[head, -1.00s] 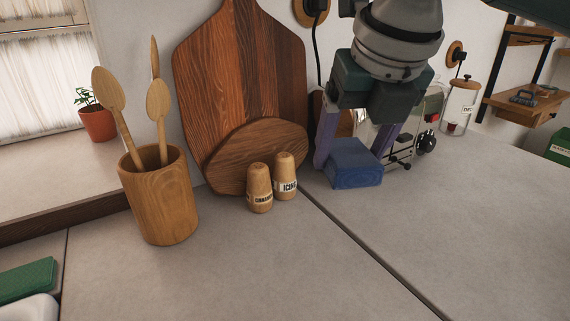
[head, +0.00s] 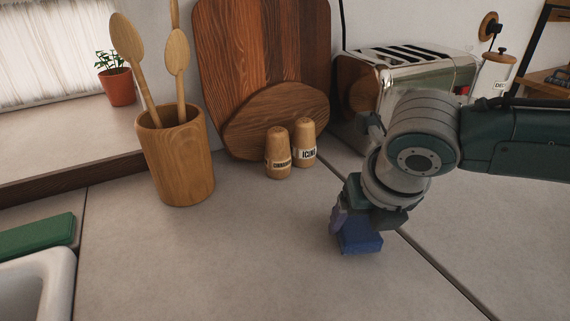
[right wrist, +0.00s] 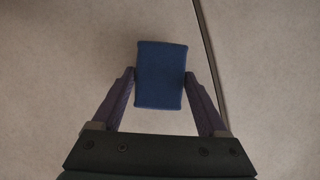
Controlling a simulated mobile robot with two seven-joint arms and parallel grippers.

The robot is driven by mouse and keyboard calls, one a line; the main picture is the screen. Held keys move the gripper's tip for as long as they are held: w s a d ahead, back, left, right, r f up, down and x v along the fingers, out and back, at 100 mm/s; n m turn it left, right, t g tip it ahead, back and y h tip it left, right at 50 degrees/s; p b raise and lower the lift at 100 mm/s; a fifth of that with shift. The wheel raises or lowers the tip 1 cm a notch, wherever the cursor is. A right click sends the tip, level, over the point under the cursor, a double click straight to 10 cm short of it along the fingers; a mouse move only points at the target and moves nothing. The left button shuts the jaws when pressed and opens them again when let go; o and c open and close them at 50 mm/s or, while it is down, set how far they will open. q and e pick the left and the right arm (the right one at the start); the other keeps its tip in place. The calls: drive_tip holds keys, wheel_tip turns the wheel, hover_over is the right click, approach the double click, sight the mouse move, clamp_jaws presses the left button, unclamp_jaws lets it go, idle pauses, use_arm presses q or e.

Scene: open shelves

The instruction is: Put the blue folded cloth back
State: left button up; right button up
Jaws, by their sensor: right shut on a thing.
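The blue folded cloth (head: 361,243) is at the front middle of the counter in the head view, under my right gripper (head: 352,232). My right gripper is shut on the cloth, with one purple finger at each side. In the right wrist view the cloth (right wrist: 161,75) sits between the two fingertips (right wrist: 160,82), with the grey counter behind it. I cannot tell whether the cloth touches the counter. My left gripper is not in view.
A green sponge-like block (head: 38,243) lies by the white sink (head: 40,285) at the left. A wooden utensil pot (head: 175,157), two shakers (head: 291,149), cutting boards (head: 262,60) and a toaster (head: 405,75) stand along the back. The counter's front middle (head: 220,260) is clear.

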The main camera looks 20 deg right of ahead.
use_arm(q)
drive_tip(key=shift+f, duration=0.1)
use_arm(e)
drive_tip(key=shift+f, duration=0.45)
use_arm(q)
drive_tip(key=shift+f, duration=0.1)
use_arm(e)
drive_tip(key=shift+f, duration=0.15)
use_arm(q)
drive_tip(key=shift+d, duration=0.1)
use_arm(e)
drive_tip(key=o, duration=1.1)
